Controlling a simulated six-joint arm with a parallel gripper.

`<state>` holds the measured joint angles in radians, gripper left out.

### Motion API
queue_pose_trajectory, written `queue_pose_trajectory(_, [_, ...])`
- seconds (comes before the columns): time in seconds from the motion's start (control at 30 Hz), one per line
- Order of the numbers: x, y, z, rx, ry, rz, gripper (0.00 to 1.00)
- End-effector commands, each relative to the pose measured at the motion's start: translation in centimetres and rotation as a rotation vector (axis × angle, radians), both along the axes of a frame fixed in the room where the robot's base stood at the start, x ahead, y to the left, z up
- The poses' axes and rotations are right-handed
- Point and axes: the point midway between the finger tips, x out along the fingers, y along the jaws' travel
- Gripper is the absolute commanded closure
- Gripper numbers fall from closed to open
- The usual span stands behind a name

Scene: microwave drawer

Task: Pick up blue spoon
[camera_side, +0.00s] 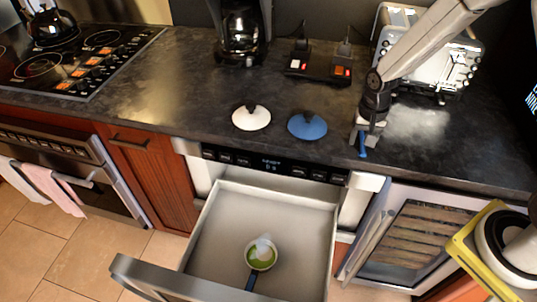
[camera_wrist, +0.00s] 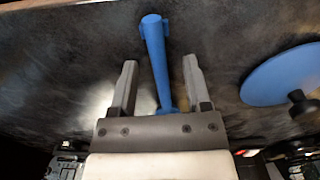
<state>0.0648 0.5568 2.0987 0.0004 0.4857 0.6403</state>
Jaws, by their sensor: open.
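My gripper (camera_side: 367,133) is low over the dark counter at the right in the side view, pointing down. In the wrist view my gripper (camera_wrist: 159,80) is open, with its two fingers apart. The blue spoon (camera_wrist: 155,55) lies between the fingers, its handle pointing up the picture and reaching past the fingertips. I cannot tell whether either finger touches it. In the side view a small part of the blue spoon (camera_side: 362,150) shows just below the gripper; the rest is hidden behind the fingers.
A blue lid (camera_side: 307,126) and a white lid (camera_side: 251,118) lie left of my gripper; the blue lid also shows in the wrist view (camera_wrist: 285,75). A toaster (camera_side: 440,65) stands behind. Below, the open drawer (camera_side: 213,232) holds a pan with green contents (camera_side: 261,256).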

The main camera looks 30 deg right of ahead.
Motion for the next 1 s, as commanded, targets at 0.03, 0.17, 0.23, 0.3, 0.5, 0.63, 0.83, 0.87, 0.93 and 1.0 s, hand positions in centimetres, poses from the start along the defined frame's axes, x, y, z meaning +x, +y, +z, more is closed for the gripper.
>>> queue_pose_trajectory(0.03, [0.0, 0.0, -0.06, 0.0, 0.0, 0.0, 0.38])
queue_pose_trajectory(0.17, [0.0, 0.0, -0.21, 0.0, 0.0, 0.0, 0.38])
queue_pose_trajectory(0.23, [0.0, 0.0, -0.28, 0.0, 0.0, 0.0, 0.38])
queue_pose_trajectory(0.3, [0.01, -0.01, -0.28, 0.0, 0.0, 0.0, 0.54])
queue_pose_trajectory(0.5, [0.01, 0.01, -0.27, 0.0, 0.0, 0.0, 1.0])
queue_pose_trajectory(0.63, [0.01, 0.0, -0.26, 0.0, 0.0, 0.0, 1.0])
queue_pose_trajectory(0.83, [0.01, 0.0, -0.22, 0.0, 0.0, 0.0, 1.0])
queue_pose_trajectory(0.87, [0.01, 0.0, -0.19, 0.0, 0.0, 0.0, 1.0])
queue_pose_trajectory(0.93, [0.03, 0.0, -0.06, 0.0, -0.001, 0.0, 1.0])
queue_pose_trajectory(1.0, [0.04, 0.0, 0.18, 0.0, -0.001, 0.0, 1.0])
